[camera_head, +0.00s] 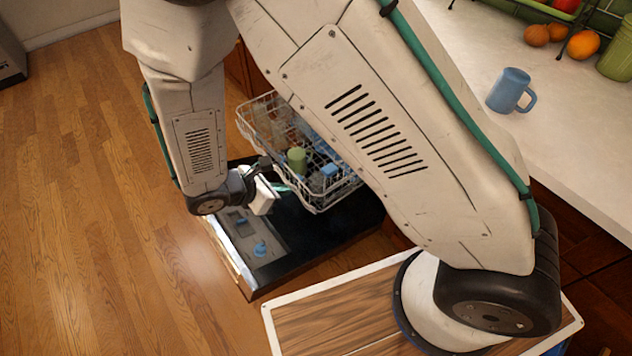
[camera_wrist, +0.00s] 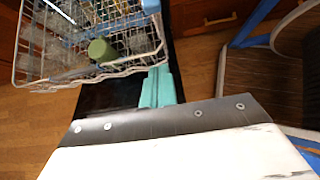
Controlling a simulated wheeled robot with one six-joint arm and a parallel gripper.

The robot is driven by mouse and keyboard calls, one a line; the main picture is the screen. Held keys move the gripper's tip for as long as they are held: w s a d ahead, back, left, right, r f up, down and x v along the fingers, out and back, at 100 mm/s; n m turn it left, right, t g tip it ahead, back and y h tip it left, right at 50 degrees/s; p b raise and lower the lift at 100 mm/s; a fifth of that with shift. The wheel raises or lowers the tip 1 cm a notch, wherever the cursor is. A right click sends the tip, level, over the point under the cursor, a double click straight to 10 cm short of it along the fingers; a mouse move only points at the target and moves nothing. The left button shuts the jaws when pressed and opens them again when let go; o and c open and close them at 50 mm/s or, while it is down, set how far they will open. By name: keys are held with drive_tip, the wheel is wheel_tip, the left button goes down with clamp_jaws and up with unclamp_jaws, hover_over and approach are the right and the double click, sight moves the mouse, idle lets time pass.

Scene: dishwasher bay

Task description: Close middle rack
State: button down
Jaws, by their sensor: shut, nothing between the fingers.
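A white wire dishwasher rack (camera_head: 328,196) is pulled out over the open black door (camera_head: 300,243). It holds a green cup (camera_head: 297,160) and several blue and clear pieces of dishware. My gripper (camera_head: 282,187), with teal fingers, is shut and empty close to the rack's near edge. In the wrist view the fingers (camera_wrist: 158,86) lie together just below the rack's near right corner, and the rack (camera_wrist: 92,77) fills the upper left. I cannot tell whether the fingers touch the wire. My arm hides the dishwasher opening in the head view.
A pale counter (camera_head: 450,50) with a blue mug (camera_head: 510,91) and fruit runs along the right. Wooden floor (camera_head: 90,200) is clear on the left. A blue piece (camera_head: 260,248) shows on the open door's inner face.

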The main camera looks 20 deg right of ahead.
sight(325, 183)
drive_tip(key=x, duration=0.3)
drive_tip(key=d+r+x, duration=0.1)
drive_tip(key=x, duration=0.7)
drive_tip(key=shift+w+d+r, duration=0.15)
drive_tip(key=shift+w+d, duration=0.1)
drive_tip(key=shift+d, duration=0.05)
drive_tip(key=shift+w+d, duration=0.1)
drive_tip(key=shift+d, duration=0.35)
